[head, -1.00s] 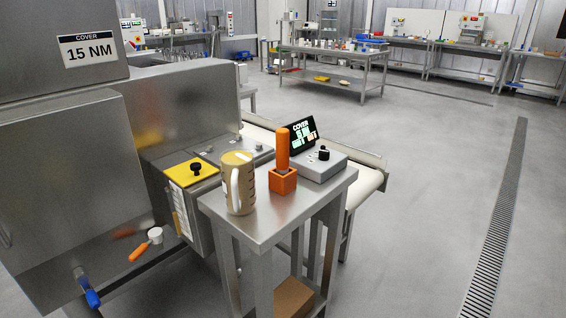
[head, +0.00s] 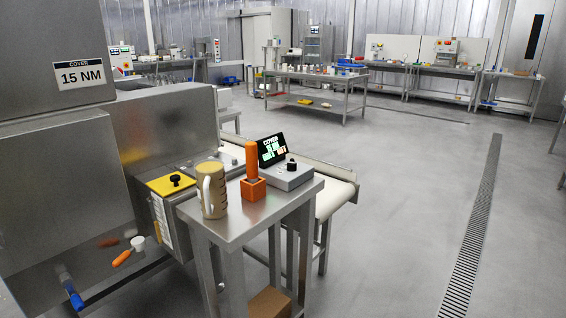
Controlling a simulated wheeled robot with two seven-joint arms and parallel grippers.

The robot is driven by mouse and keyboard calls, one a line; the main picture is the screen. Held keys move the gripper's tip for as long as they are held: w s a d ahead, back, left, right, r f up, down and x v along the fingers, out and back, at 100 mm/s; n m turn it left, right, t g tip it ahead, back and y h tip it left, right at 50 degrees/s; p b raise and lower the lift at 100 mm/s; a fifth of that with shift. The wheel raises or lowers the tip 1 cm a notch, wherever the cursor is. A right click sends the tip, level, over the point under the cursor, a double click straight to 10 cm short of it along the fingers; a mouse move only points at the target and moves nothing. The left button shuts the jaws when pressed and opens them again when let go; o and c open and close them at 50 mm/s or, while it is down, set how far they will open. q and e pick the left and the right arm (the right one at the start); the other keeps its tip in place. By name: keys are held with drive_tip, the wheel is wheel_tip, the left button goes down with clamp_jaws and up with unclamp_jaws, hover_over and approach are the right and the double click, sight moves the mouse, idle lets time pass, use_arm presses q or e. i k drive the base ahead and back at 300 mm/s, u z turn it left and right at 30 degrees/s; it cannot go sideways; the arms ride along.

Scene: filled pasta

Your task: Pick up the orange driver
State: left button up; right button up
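The orange driver (head: 251,160) stands upright in an orange square holder (head: 253,189) on a small steel table (head: 232,224). A grey control box (head: 287,176) with a black knob and a lit screen (head: 271,150) marked COVER stands just right of and behind the driver. Neither of my grippers shows in the head view.
A large steel machine (head: 60,190) labelled 15 NM fills the left side. A yellow-topped panel (head: 171,184) sits between it and the table. A pale conveyor (head: 337,198) runs behind the table. The floor (head: 400,230) to the right is clear, with a drain grate (head: 473,230).

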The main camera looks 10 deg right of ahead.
sight(250, 147)
drive_tip(key=u, duration=0.1)
drive_tip(key=i, duration=0.9)
drive_tip(key=u, duration=0.65)
